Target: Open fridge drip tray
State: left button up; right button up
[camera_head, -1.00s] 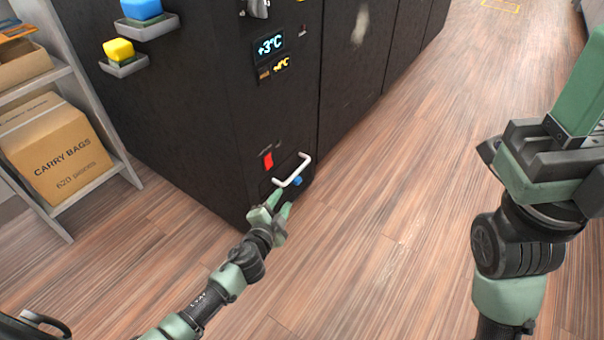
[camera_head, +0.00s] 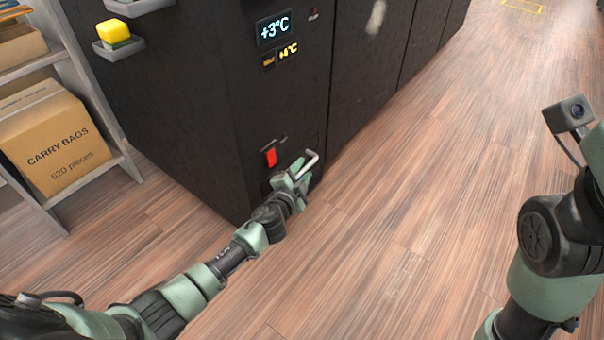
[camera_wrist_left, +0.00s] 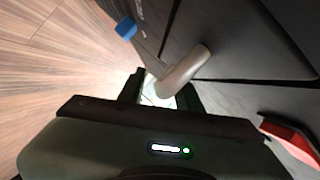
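The fridge (camera_head: 230,110) is a tall black cabinet. Low on its front is the drip tray, a dark panel (camera_wrist_left: 240,40) with a pale bar handle (camera_head: 312,158). The tray looks closed. My left gripper (camera_head: 294,174) is at this handle and hides part of it and of the tray front. In the left wrist view the handle (camera_wrist_left: 185,70) runs down between the two fingers (camera_wrist_left: 161,95). The fingers stand apart with gaps beside the bar, so the gripper looks open around it. My right arm is at the right edge; its gripper is out of view.
A red switch (camera_head: 271,157) sits above and left of the handle. A blue part (camera_wrist_left: 125,28) sticks out near the tray. A shelf with a carry bags box (camera_head: 50,140) stands at the left. The wood floor (camera_head: 400,220) before the fridge is clear.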

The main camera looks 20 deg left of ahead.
pick_arm(q)
grip_shut()
dwell(1.4)
